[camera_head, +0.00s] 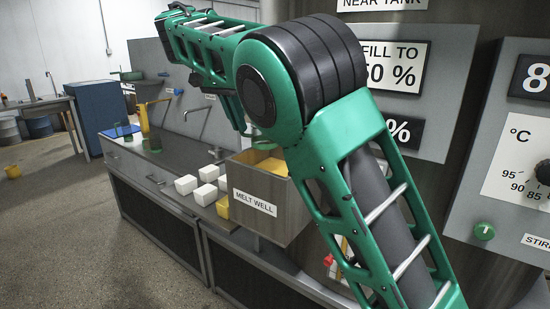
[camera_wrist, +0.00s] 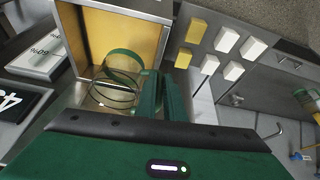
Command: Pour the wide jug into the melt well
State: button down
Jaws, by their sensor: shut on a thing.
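The melt well (camera_head: 264,211) is a box labelled MELT WELL at the front edge of the counter, with yellow inside. In the wrist view its metal rim (camera_wrist: 112,8) frames the yellow interior. My gripper (camera_wrist: 163,92) has its dark green fingers close together beside the wide jug (camera_wrist: 113,97), a clear vessel with a green band, and is shut on it. The jug shows against the well's opening; its exact tilt, height and contents I cannot tell. In the head view my arm covers most of the gripper and jug.
Several white blocks (camera_head: 187,185) and a yellow block (camera_head: 222,207) stand on the counter left of the well. Green-tinted vessels (camera_head: 152,145) and a tall yellow item (camera_head: 144,118) stand farther left. A panel with signs (camera_head: 405,75) rises behind my arm.

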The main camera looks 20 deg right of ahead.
jog(key=shift+r, duration=1.5)
